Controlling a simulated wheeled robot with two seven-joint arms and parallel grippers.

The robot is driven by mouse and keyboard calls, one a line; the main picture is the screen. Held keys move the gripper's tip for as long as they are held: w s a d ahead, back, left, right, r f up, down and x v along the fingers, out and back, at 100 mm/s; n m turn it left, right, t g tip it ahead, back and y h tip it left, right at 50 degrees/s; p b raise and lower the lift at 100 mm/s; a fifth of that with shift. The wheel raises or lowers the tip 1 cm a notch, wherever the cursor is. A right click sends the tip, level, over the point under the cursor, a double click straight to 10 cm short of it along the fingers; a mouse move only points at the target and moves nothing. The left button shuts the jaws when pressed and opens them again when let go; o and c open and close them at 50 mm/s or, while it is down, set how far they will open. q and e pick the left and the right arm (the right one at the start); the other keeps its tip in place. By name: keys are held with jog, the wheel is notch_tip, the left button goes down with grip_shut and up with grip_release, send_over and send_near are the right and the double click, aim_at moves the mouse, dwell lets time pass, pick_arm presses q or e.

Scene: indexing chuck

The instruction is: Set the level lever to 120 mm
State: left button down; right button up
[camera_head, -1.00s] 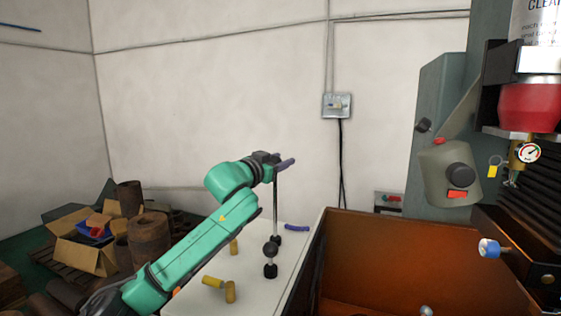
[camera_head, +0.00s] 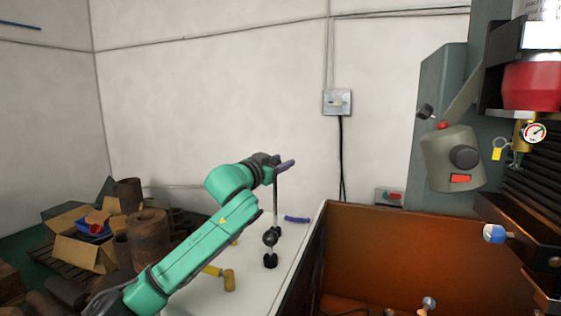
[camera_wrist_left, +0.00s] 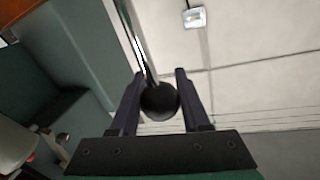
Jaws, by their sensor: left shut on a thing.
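A thin upright rod (camera_head: 276,200), seemingly the level lever, rises from the white table. In the left wrist view a black ball knob (camera_wrist_left: 159,101) at its end sits between my fingers. My left gripper (camera_head: 286,165) is at the rod's top and shut on the knob; in the left wrist view both fingers (camera_wrist_left: 157,98) flank it. The gripper hides the knob in the head view. I see no readable millimetre scale. My right gripper is not in view.
A second black ball knob (camera_head: 270,237) stands on a short post in front of the rod. The white table (camera_head: 255,285) carries yellow parts (camera_head: 229,280) and a loose blue piece (camera_head: 297,219). An orange-brown tray (camera_head: 410,250) is right of it, below the grey-green machine (camera_head: 441,90).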

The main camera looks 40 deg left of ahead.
pick_arm(q)
jog(key=shift+f, duration=0.3)
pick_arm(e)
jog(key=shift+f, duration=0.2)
pick_arm(q)
jog(key=shift+c, duration=1.9)
grip_release()
jog(key=shift+w, duration=0.1)
jog(key=s+d+b, duration=0.2)
jog(key=s+b, duration=0.8)
jog(key=s, duration=0.4)
jog(key=shift+s+b, duration=0.25)
jog(key=shift+b, duration=0.1)
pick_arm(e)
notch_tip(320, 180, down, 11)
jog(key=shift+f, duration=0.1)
